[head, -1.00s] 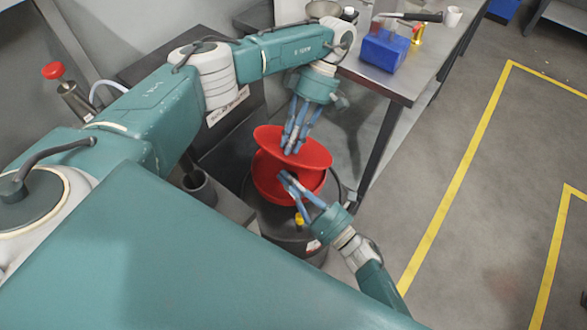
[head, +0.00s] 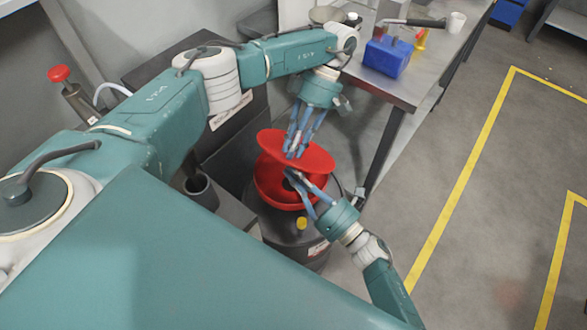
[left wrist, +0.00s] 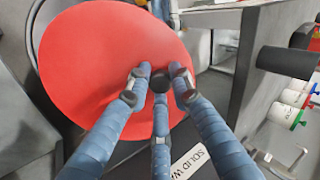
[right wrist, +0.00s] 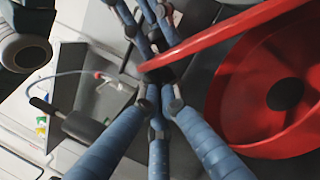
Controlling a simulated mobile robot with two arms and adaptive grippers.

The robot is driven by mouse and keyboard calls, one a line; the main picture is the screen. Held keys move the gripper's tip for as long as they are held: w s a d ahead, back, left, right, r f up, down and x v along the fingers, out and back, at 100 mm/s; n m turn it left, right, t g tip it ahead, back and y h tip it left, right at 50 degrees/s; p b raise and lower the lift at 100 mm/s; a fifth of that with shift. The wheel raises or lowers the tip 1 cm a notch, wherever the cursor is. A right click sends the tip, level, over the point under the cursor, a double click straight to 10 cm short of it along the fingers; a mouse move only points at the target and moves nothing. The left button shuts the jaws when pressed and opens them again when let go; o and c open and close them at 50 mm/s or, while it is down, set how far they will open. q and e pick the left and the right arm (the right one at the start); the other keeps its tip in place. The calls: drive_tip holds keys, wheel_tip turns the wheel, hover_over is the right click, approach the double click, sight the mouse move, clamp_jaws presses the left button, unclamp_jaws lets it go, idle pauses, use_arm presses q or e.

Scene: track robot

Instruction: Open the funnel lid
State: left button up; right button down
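The red funnel lid (head: 318,161) is a round disc, tilted up above the red funnel (head: 272,190). The funnel sits on a black drum (head: 275,225). My left gripper (head: 292,150) comes down from above with its fingertips over the lid's face; in the left wrist view (left wrist: 158,82) they lie close together before the lid (left wrist: 85,50). My right gripper (head: 291,176) is at the lid's lower side, over the funnel. In the right wrist view its fingertips (right wrist: 160,98) are just by the lid's edge (right wrist: 220,32); contact is unclear. The funnel's dark hole (right wrist: 285,94) shows there.
A metal table (head: 400,92) with a blue box (head: 387,57) and a white cup (head: 457,21) stands at the upper right, near my left gripper. A yellow cap (head: 301,223) is on the drum. The floor right of the table is open, with yellow lines.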

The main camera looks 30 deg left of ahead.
use_arm(q)
drive_tip(key=shift+o, duration=1.4)
use_arm(e)
drive_tip(key=shift+w+r, duration=0.15)
drive_tip(key=shift+r, duration=0.1)
use_arm(q)
drive_tip(key=v, duration=0.7)
drive_tip(key=shift+w+r, duration=0.2)
use_arm(e)
drive_tip(key=v, duration=1.2)
drive_tip(key=shift+f, duration=0.2)
